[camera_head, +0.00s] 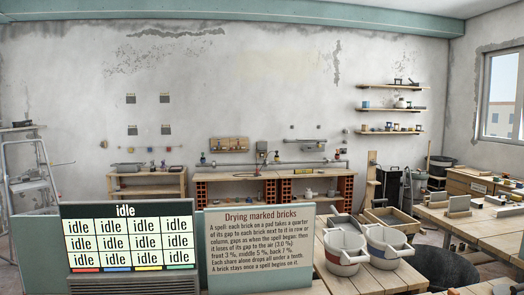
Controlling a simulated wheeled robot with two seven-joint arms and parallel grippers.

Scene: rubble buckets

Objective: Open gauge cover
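I cannot make out a gauge or a gauge cover for certain; the items on the far benches are too small to tell. A long wooden workbench (240,177) on brick supports stands against the far wall, with small items and a pipe along it. Several small dark plates (131,99) are fixed to the wall at the left. Neither of my grippers shows in this view.
A display panel (125,209) with "idle" cells and a text board (262,218) on drying marked bricks stand in front. Two white buckets (345,246) stand on a wooden table at the right. A stepladder (30,180) stands at the left.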

